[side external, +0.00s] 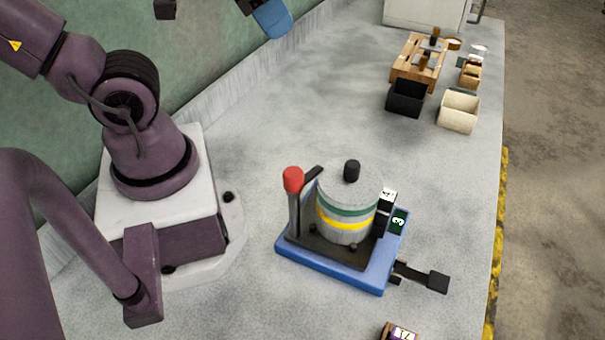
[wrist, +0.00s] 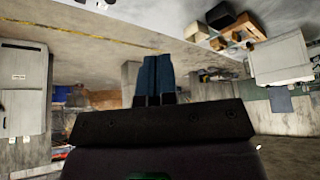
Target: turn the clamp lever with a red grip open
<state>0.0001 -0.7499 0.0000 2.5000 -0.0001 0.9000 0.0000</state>
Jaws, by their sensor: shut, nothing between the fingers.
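The clamp lever (side external: 294,215) with a red grip (side external: 293,179) stands upright at the left of a blue base (side external: 335,276) in the side external view. A grey metal pot (side external: 345,205) with green and yellow bands and a black knob sits on that base, with a dark bar near its top beside the grip. My gripper (side external: 272,20) shows at the top edge, well above and apart from the lever. In the wrist view, its blue fingers (wrist: 156,76) are together with nothing between them. The lever does not show in the wrist view.
A black handle (side external: 425,277) sticks out at the base's right, near a green numbered tag (side external: 399,221). A black bin (side external: 406,97), a cream bin (side external: 458,111) and a wooden rack (side external: 418,62) stand at the back right. A small box (side external: 400,332) lies at the front edge. The bench between is clear.

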